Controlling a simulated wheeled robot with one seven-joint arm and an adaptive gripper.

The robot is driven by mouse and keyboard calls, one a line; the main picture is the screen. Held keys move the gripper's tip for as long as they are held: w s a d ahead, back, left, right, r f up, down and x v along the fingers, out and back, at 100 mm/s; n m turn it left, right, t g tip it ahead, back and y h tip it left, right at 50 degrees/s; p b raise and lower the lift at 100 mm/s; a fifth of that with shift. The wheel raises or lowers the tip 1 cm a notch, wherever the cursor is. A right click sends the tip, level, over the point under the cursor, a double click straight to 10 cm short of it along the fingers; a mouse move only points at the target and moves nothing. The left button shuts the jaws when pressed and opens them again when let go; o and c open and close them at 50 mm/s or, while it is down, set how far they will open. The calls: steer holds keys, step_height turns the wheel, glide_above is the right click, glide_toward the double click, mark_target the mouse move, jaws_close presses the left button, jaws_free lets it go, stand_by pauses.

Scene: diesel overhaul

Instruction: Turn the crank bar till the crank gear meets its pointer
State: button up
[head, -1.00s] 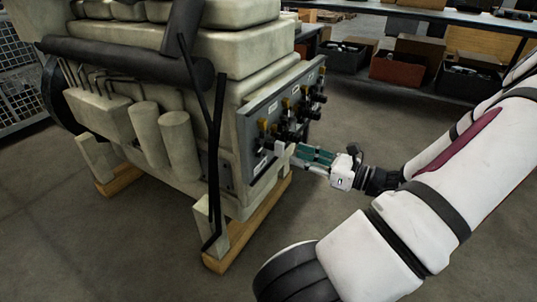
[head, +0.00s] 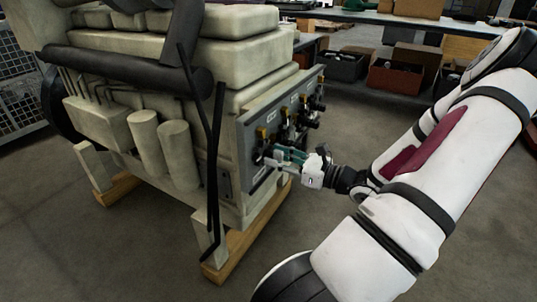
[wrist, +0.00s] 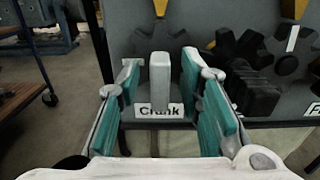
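In the wrist view the pale grey crank bar (wrist: 160,84) stands upright between my fingers, in front of the "Crank" label (wrist: 158,110). The dark toothed crank gear (wrist: 160,43) is behind and above it, partly hidden. A yellow pointer (wrist: 160,7) is above the gear. No mark on this gear can be made out. My gripper (wrist: 160,75) is open, green pads on either side of the bar with visible gaps. In the head view my gripper (head: 280,157) is at the near, lower end of the engine's grey panel (head: 246,135).
Right of the crank gear is another dark gear (wrist: 291,50) with a white mark under its own yellow pointer (wrist: 293,8). A black knobbed part (wrist: 250,85) is close to my right finger. The engine (head: 225,70) stands on wooden blocks. Floor is clear at right.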

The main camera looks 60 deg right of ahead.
jaws_close()
steer(key=shift+r+m+p, duration=0.2)
steer(key=shift+m+p, duration=0.3)
steer(key=shift+p, duration=0.5)
steer(key=m+p, duration=0.2)
steer(key=p, duration=0.1)
steer(key=shift+f+m, duration=0.2)
steer(key=shift+m, duration=0.2)
steer(key=shift+r+p, duration=0.1)
steer(key=shift+p, duration=0.3)
steer(key=shift+r+m+p, duration=0.1)
steer(key=shift+m+p, duration=0.8)
steer(key=shift+p, duration=0.3)
steer(key=shift+f+m+p, duration=0.2)
steer(key=shift+m+p, duration=0.55)
steer(key=shift+m, duration=0.15)
